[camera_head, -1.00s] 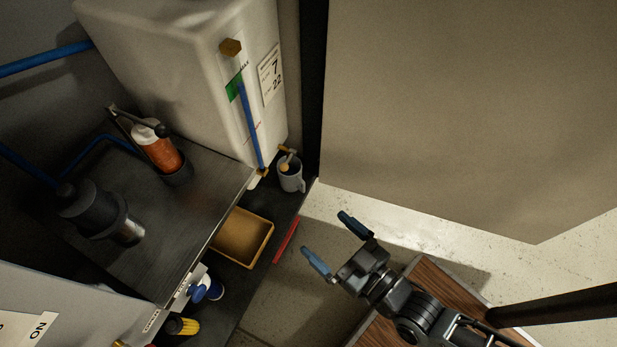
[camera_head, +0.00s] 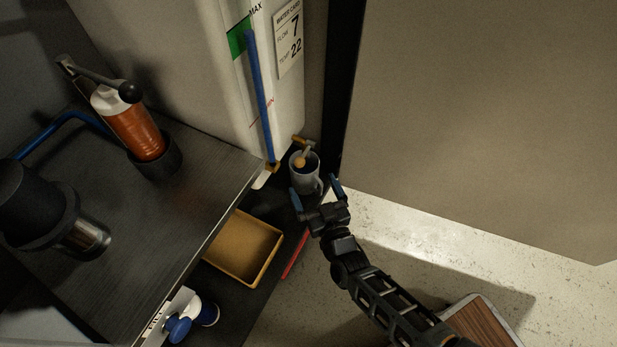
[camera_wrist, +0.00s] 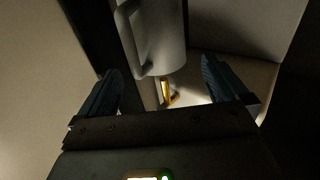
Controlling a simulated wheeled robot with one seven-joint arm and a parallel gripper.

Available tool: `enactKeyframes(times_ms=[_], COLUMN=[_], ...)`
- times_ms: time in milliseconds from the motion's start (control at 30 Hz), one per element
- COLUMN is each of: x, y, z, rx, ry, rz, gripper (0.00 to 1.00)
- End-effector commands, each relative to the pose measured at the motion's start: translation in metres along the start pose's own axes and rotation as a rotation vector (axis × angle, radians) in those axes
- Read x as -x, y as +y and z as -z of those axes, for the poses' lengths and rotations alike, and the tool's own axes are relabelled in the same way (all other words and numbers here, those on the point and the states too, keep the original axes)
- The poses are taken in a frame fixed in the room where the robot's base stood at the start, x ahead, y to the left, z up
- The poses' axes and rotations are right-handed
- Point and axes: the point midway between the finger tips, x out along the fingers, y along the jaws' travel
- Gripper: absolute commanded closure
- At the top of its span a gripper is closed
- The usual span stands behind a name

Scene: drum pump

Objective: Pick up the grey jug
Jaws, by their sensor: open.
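The grey jug (camera_head: 303,174) stands on the dark lower shelf beside the white tank, under a small brass tap (camera_head: 303,152). Its handle faces right, toward my arm. My gripper (camera_head: 316,188) is open, with its blue fingertips on either side of the jug's near side in the head view. In the wrist view the jug (camera_wrist: 155,38) is ahead of and between the open fingers (camera_wrist: 160,82), its handle (camera_wrist: 127,38) to the left. The fingers do not visibly close on it. Whether they touch it cannot be told.
A yellow tray (camera_head: 243,250) and a red strip (camera_head: 296,254) lie near the jug. The white tank (camera_head: 225,75) stands behind, and a beige panel (camera_head: 480,110) is to the right. A blue-and-white valve or bottle (camera_head: 190,318) is at the lower left. Pale floor lies right of the shelf.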

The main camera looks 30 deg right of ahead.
Motion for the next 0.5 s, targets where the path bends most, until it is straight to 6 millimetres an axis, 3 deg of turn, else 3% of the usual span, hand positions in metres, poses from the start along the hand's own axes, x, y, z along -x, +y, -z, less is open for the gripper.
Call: enactKeyframes(times_ms=[300,500], x=[-0.04,-0.05], y=[0.004,0.004], z=[-0.004,-0.002], rx=[0.0,0.0], ry=[0.002,0.0], rz=[0.0,0.0], gripper=[0.0,0.0])
